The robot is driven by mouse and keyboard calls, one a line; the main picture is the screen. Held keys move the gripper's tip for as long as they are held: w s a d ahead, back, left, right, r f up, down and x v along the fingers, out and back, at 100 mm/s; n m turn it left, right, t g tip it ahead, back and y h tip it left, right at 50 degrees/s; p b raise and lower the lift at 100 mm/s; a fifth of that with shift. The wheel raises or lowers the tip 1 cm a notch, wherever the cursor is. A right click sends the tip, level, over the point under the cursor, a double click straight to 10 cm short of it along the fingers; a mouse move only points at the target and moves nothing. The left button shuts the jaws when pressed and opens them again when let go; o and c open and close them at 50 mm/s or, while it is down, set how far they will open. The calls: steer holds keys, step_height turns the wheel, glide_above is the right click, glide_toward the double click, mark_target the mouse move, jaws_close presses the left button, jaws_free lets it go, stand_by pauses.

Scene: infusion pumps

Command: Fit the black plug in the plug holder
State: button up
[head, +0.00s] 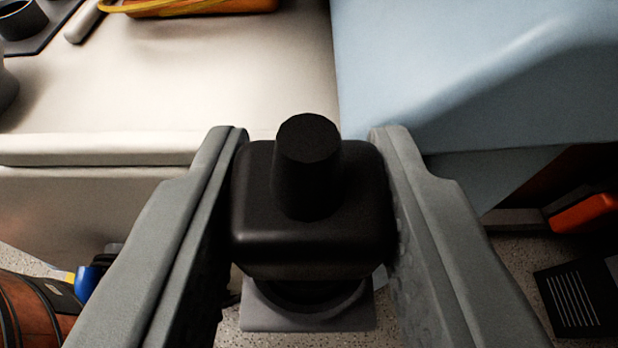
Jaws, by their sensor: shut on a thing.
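The black plug (310,215) is a rounded block with a short round stub that points up toward the camera. My gripper (309,150) is shut on it, with one grey finger against each side. The plug is held in front of the beige counter's edge, apart from the counter top. A dark, hollow round piece (22,20) stands on a dark flat plate at the top left; I cannot tell whether it is the plug holder. Below the plug shows a grey square piece (308,322) with a dark round part, mostly hidden; I cannot tell what it is.
The beige counter (200,85) is mostly clear. An orange tray with a yellow cord (205,6) lies at its far edge. A light blue surface (450,80) adjoins on the right. A brown bag (35,315) and an orange object (585,213) are lower down.

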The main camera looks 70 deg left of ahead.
steer(key=shift+f, duration=0.7)
steer(key=o, duration=1.2)
